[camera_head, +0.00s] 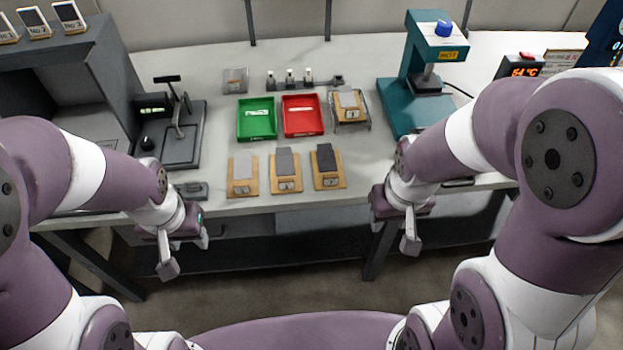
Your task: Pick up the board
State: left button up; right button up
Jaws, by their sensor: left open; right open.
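Three tan boards lie in a row near the table's front edge: a left board (243,187) with a light grey piece on it, a middle board (285,185) and a right board (328,181) with dark grey pieces. Another tan board (349,114) with a grey piece sits in a wire rack behind the right one. Which board the task means I cannot tell. My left gripper (186,254) is open and empty, in front of the table edge, left of the row. My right gripper (396,232) is open and empty, in front of the edge, right of the row.
A green tray (257,135) and a red tray (302,132) stand behind the row. A teal press (398,98) stands to the right, and a dark lever fixture (181,148) to the left. A small holder with several upright pieces (307,84) is further back.

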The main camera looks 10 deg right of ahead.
aim_at(243, 177)
jog(key=z, duration=0.45)
jog(key=j+z, duration=0.2)
jog(key=z, duration=0.2)
jog(key=j+z, duration=0.2)
jog(key=z, duration=0.25)
jog(key=j+z, duration=0.15)
jog(key=z, duration=0.25)
jog(key=k+j+z, duration=0.1)
jog(key=z, duration=0.3)
jog(key=k+j+z, duration=0.1)
jog(key=z, duration=0.3)
jog(key=k+j+z, duration=0.35)
jog(key=k+j, duration=0.45)
